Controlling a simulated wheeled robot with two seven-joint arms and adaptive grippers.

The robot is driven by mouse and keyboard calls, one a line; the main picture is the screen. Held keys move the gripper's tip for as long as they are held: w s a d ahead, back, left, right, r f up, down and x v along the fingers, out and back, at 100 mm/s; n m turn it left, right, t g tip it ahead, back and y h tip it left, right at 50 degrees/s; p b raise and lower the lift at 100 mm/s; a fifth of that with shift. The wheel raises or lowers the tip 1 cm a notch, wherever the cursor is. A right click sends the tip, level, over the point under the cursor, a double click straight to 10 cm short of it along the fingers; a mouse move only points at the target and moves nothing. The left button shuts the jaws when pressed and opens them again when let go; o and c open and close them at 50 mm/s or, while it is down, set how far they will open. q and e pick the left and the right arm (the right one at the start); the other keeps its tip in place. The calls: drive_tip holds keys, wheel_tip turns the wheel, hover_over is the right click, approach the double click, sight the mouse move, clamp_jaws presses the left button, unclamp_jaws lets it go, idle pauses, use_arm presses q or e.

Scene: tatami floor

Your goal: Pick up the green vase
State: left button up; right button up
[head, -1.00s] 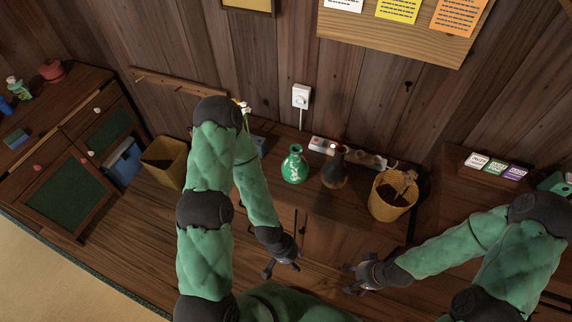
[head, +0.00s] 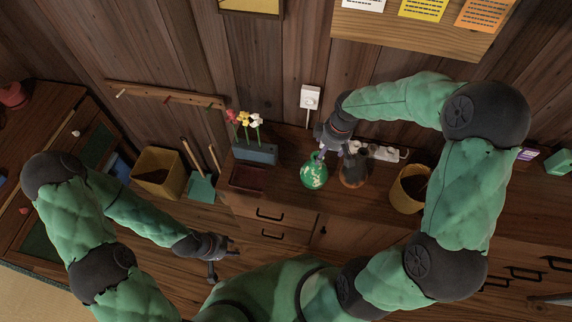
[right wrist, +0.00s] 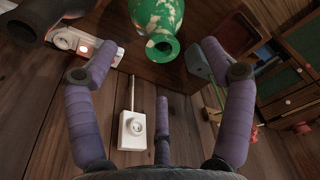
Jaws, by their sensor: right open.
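The green vase (head: 313,174), round with pale markings, stands on the wooden cabinet top in the head view. In the right wrist view the green vase (right wrist: 157,15) is at the top centre, its mouth facing the camera. My right gripper (head: 331,150) is just above the vase's neck, partly hiding it. In the right wrist view its open fingers (right wrist: 155,68) are spread to either side of the vase's mouth, with a gap on both sides. My left gripper (head: 224,259) is open and empty, low in front of the cabinet.
A yellow pot (head: 408,190) is farther right. A flower planter (head: 254,153) and a brown tray (head: 248,177) are to the left. The wall is close behind.

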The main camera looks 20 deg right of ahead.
drive_tip(key=b, duration=0.1)
hover_over(315, 170)
drive_tip(key=d, duration=0.2)
drive_tip(key=f, duration=0.2)
drive_tip(key=w+f, duration=0.1)
drive_tip(key=f, duration=0.1)
drive_tip(key=shift+f, duration=0.35)
drive_tip(key=shift+w+a+f+b, duration=0.1)
drive_tip(key=shift+w+f+b, duration=0.15)
drive_tip(key=shift+f, duration=0.65)
drive_tip(key=shift+w+a+f+b, duration=0.15)
drive_tip(key=shift+w+f+b, duration=0.05)
drive_tip(key=shift+f, duration=0.7)
drive_tip(key=shift+w+a+f+b, duration=0.1)
drive_tip(key=shift+w+f+b, duration=0.15)
drive_tip(key=shift+f, duration=0.65)
drive_tip(key=shift+s, duration=0.1)
clamp_jaws()
